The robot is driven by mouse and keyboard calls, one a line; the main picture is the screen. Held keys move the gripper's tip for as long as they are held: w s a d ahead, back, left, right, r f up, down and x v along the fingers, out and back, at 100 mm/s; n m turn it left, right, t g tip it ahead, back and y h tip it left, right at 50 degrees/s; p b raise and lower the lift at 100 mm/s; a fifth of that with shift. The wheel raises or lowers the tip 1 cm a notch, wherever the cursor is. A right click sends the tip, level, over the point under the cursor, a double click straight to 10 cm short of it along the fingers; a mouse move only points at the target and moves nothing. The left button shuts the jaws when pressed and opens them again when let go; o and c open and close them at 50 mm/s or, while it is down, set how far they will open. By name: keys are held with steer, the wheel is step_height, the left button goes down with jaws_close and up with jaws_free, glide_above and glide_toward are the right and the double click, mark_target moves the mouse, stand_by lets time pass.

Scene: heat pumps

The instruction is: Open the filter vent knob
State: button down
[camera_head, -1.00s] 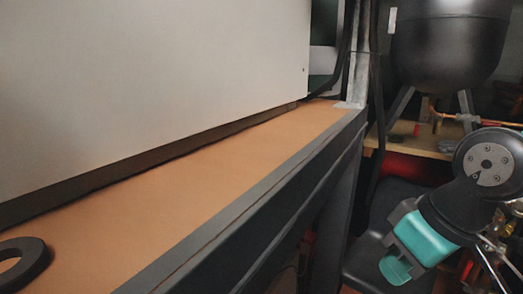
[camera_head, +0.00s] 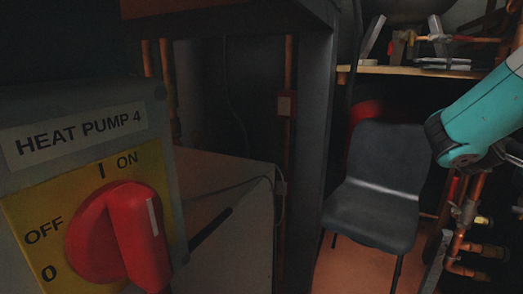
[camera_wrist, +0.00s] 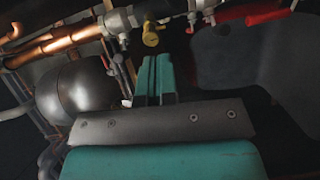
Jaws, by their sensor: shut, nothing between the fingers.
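In the wrist view, my gripper (camera_wrist: 155,57) shows from behind, with its two teal fingers side by side, shut and empty. A small yellow knob (camera_wrist: 151,38) on the valve row appears just past the fingertips; I cannot tell whether they touch. I cannot tell whether this is the filter vent knob, as no label shows. A red handle (camera_wrist: 243,14) lies to its right on the same pipework. In the head view my teal arm comes in at the right, and the gripper is out of frame.
A Heat Pump 4 switch box (camera_head: 75,140) with a red rotary handle (camera_head: 118,235) stands close at the left. A dark chair (camera_head: 375,190) is in the middle right. Copper pipes with valves (camera_head: 467,212) run at the right. A dark round tank (camera_wrist: 75,92) is left of my gripper.

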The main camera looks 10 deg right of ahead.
steer(key=w+d+h+p, duration=0.1)
steer(key=w+d+p, duration=0.1)
steer(key=d, duration=0.5)
steer(key=shift+w+r+p, duration=0.25)
steer(key=shift+w+p, duration=0.15)
steer(key=shift+p, duration=0.35)
